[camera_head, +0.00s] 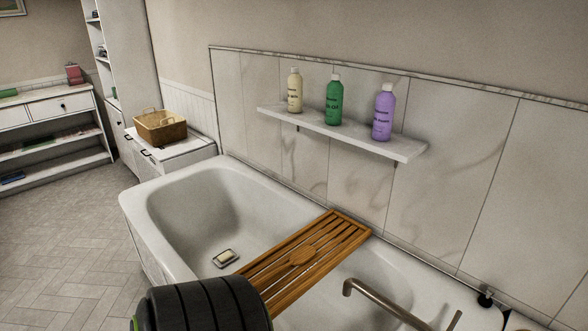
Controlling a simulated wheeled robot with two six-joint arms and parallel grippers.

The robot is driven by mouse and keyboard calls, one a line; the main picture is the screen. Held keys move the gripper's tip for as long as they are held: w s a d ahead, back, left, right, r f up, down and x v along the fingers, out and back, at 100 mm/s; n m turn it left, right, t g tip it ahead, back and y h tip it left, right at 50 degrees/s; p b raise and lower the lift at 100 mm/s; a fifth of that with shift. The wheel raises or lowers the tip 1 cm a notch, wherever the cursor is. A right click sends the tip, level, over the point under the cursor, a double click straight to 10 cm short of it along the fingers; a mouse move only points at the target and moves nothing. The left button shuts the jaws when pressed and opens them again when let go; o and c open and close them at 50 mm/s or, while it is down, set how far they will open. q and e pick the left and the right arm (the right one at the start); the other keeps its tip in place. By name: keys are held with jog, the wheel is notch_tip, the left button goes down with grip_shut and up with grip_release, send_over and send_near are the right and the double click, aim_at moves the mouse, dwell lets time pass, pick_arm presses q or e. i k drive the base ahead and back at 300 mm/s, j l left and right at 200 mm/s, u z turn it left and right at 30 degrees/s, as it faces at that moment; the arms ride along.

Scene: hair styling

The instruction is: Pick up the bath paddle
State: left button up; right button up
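A slatted wooden bath rack (335,232) lies across the white bathtub. A small round wooden piece (303,256) sits on the middle of the rack. It may be the head of the bath paddle, but its handle cannot be told apart from the slats. The near end of the rack is hidden at the bottom of the picture. Neither of my grippers is in view.
The bathtub (170,192) has a curved faucet (385,305) at lower right. Cream (294,92), green (334,103) and purple (382,112) bottles stand on a wall shelf (400,147). A basket (160,127) sits on a white cabinet (184,149). Floor at left is clear.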

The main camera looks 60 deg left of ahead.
aim_at(303, 255)
jog(key=k+j+u, duration=0.25)
jog(key=j, duration=0.15)
jog(key=k+j+u, duration=0.2)
jog(key=j, duration=0.2)
jog(key=u, duration=1.2)
jog(key=z, duration=2.25)
jog(key=u, duration=2.2)
jog(key=j, duration=0.35)
